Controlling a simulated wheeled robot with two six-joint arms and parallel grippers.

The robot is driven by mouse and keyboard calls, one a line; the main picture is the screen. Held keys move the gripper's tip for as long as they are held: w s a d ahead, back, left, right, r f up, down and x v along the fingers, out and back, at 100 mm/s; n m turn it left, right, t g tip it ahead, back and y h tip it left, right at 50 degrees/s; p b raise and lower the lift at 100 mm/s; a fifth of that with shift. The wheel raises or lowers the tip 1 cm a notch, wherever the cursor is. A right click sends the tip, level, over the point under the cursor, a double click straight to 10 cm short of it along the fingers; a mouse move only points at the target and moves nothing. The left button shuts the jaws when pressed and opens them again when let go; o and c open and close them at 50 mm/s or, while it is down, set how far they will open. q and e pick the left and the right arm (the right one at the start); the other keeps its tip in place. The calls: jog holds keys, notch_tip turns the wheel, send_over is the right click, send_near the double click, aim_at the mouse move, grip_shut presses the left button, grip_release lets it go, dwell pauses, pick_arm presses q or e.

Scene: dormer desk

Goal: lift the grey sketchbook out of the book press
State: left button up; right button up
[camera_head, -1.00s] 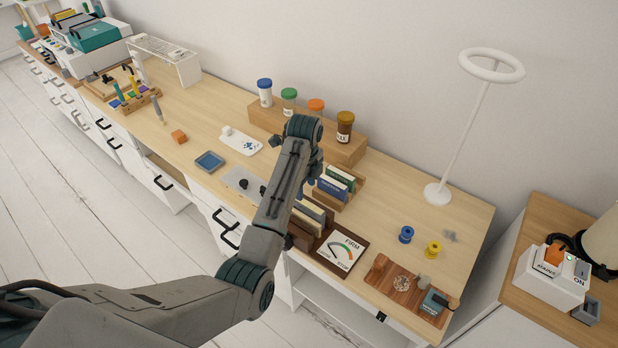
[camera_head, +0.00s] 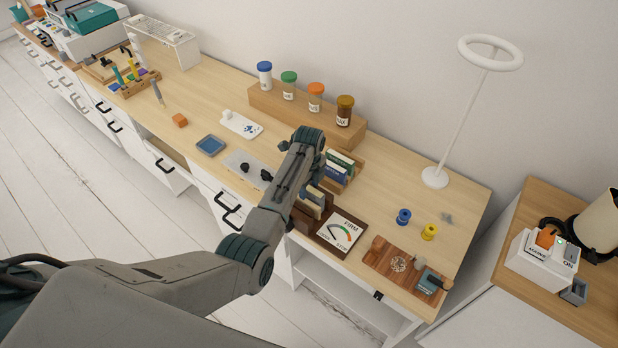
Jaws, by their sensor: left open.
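The book press (camera_head: 327,236) is a dark brown wooden stand at the desk's front edge, with a dial card marked FIRM (camera_head: 343,231) on its right part. Several upright books (camera_head: 313,199) stand in its left part, partly hidden behind my left arm. I cannot tell which of them is the grey sketchbook. My left gripper (camera_head: 302,182) hangs from the wrist just above and beside these books. It is open, and its fingertips are mostly hidden by my own arm. I cannot see whether they touch a book. My right gripper is out of view.
A wooden rack with blue and green books (camera_head: 338,168) stands close behind the press. A long wooden block with several jars (camera_head: 306,115) is further back. A wooden board (camera_head: 393,262) and blue and yellow spools (camera_head: 404,216) lie to the right. A white ring lamp (camera_head: 435,177) stands behind them.

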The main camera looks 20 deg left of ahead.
pick_arm(q)
jog(key=shift+f, duration=0.1)
jog(key=c, duration=1)
jog(key=shift+s+p, duration=0.15)
jog(key=shift+p, duration=0.45)
jog(key=shift+r+p, duration=2.55)
jog(key=shift+r, duration=2.25)
